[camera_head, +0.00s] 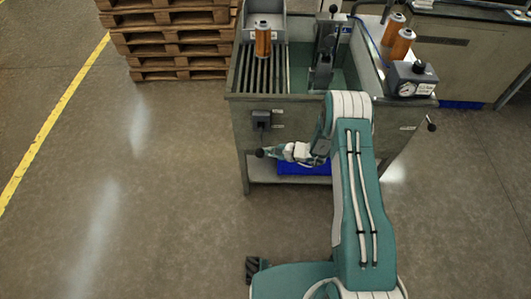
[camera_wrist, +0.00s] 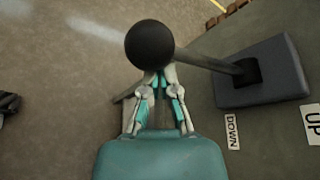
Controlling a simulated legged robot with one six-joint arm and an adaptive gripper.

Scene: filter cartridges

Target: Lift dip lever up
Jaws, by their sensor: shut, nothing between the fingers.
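The dip lever has a round black knob (camera_wrist: 149,45) on a grey rod (camera_wrist: 205,61), which comes out of a dark box (camera_wrist: 262,72) on the tank's front. The rod points toward the DOWN label (camera_wrist: 232,131), away from the UP label (camera_wrist: 312,124). In the head view the box (camera_head: 261,119) is on the front panel, with the knob (camera_head: 259,153) low in front. My gripper (camera_wrist: 157,76) is shut and empty, its fingertips right by the knob, which partly hides them. I cannot tell whether they touch it. It also shows in the head view (camera_head: 271,152).
The grey tank (camera_head: 243,140) holds a rack and an orange cartridge (camera_head: 263,40). Two more cartridges (camera_head: 395,28) and a gauge box (camera_head: 411,78) are at its right. Another black knob (camera_head: 431,127) sticks out right. Pallets (camera_head: 175,45) stand behind left. The left floor is clear.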

